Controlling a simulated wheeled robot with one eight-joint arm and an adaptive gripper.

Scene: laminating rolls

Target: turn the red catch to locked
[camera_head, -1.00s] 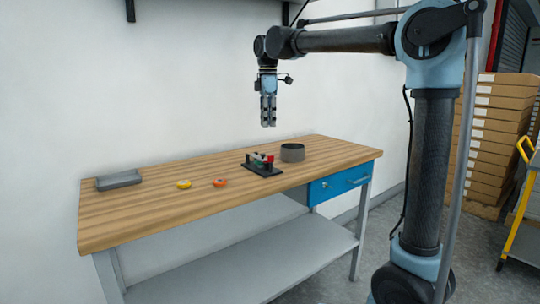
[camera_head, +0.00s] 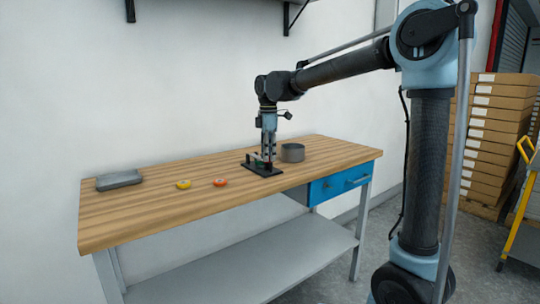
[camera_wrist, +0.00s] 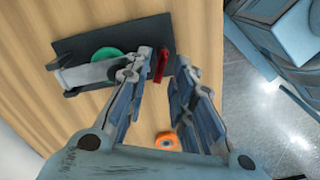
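The red catch (camera_wrist: 160,65) is a small red lever at one end of a black-based fixture (camera_wrist: 98,40) on the workbench. In the wrist view it lies near the gap between my fingertips, towards the left one. My gripper (camera_wrist: 164,62) points down over the fixture with its fingers apart. In the head view my gripper (camera_head: 268,153) is low at the fixture (camera_head: 262,170) and covers most of the catch. I cannot tell whether a finger touches the catch. A green roll (camera_wrist: 107,54) sits in the fixture.
An orange roll (camera_head: 220,182) and a yellow roll (camera_head: 183,184) lie on the bench to the left. A grey tray (camera_head: 119,180) is at the far left end. A dark round container (camera_head: 292,152) stands close to the right of the fixture. The bench front (camera_head: 150,215) is clear.

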